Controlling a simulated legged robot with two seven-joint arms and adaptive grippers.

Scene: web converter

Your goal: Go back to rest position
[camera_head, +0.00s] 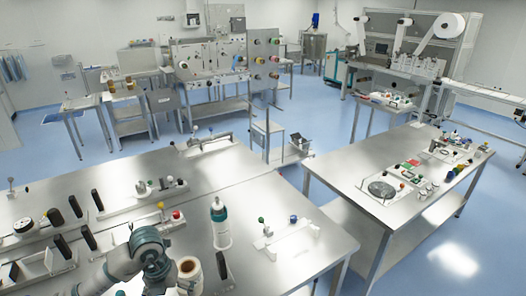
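My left arm (125,262) comes in at the bottom left, over the near metal table (260,195). It bends at a grey and teal joint and turns down towards the picture's bottom edge. Its dark end part (158,275) is small and partly hidden by the arm. I cannot make out its fingers or anything held in them. A cream roll (189,272) stands just right of this end; I cannot tell whether they touch. My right arm and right gripper are not in view.
A white cylinder with teal bands (220,228) stands upright right of the arm. A white fixture with coloured knobs (284,238) lies farther right. Black-padded fixtures (72,206) stand left. Another table (345,205) with parts is at right. Blue floor lies between machines.

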